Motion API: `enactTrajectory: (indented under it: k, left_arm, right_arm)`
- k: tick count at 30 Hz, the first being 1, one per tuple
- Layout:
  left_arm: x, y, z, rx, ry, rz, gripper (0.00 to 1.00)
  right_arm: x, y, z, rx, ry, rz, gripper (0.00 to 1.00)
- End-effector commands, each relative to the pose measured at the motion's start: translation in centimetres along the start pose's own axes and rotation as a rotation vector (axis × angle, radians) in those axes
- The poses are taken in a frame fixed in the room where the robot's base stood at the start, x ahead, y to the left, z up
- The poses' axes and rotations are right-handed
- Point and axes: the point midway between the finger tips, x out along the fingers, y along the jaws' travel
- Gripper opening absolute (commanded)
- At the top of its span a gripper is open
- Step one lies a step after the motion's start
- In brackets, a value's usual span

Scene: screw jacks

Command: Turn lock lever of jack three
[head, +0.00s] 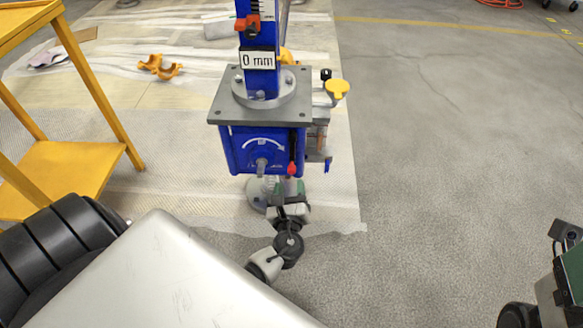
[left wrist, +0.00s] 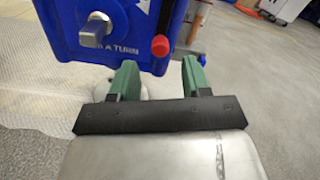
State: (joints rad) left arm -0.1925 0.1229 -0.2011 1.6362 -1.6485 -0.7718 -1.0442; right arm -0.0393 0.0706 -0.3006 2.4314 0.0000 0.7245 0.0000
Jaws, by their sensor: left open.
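A blue screw jack with a grey top plate (head: 225,109) stands in the middle of the head view. Its front has a white arc arrow and a grey square-ended shaft (head: 262,164), which also shows in the left wrist view (left wrist: 95,30). To the right of the shaft a lever with a red tip (head: 292,169) hangs down; the red tip also shows in the left wrist view (left wrist: 160,46). My left gripper (head: 289,190) is open and empty just below the jack's front. In the left wrist view its green fingers (left wrist: 160,78) stand either side below the red tip, apart from it.
A "0 mm" sign (head: 257,60) is on the blue column above the plate. A yellow knob (head: 338,88) sticks out at the right. A yellow cart (head: 75,165) stands at left, orange clamps (head: 160,67) lie behind.

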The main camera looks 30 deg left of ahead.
Motion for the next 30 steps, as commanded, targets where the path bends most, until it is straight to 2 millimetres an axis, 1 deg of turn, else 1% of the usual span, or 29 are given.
enactTrajectory:
  k: [1, 6, 9, 12, 17, 25, 26, 30]
  left_arm:
    - [1.2, 0.1, -0.1, -0.002, -0.004, 0.001, 0.48]
    - [4.5, 0.1, -0.2, -0.003, -0.002, 0.001, 0.48]
    - [6.1, 0.1, -0.2, -0.004, -0.001, 0.001, 0.48]
    - [7.3, 0.1, -0.2, -0.002, 0.001, 0.001, 0.48]
    - [8.2, 0.1, -0.1, -0.003, 0.002, 0.001, 0.48]
    - [8.4, 0.1, -0.1, -0.003, 0.003, 0.001, 0.48]
    - [8.4, 0.1, -0.1, -0.003, 0.003, 0.001, 0.45]
    - [8.4, 0.0, -0.1, -0.003, 0.003, 0.001, 0.23]
  right_arm:
    - [-0.1, 0.0, 0.0, -0.001, 0.010, -0.004, 1.00]
    - [0.3, -0.1, 0.1, -0.005, 0.037, -0.015, 1.00]
    - [0.6, -0.1, 0.0, -0.007, 0.051, -0.020, 1.00]
    - [0.8, -0.1, 0.0, -0.009, 0.060, -0.025, 1.00]
    - [1.1, -0.1, 0.0, -0.010, 0.070, -0.029, 1.00]
    - [1.2, -0.1, 0.0, -0.010, 0.070, -0.029, 1.00]
    - [1.2, -0.1, 0.0, -0.010, 0.070, -0.030, 1.00]
    - [1.2, -0.1, 0.0, -0.010, 0.071, -0.030, 1.00]
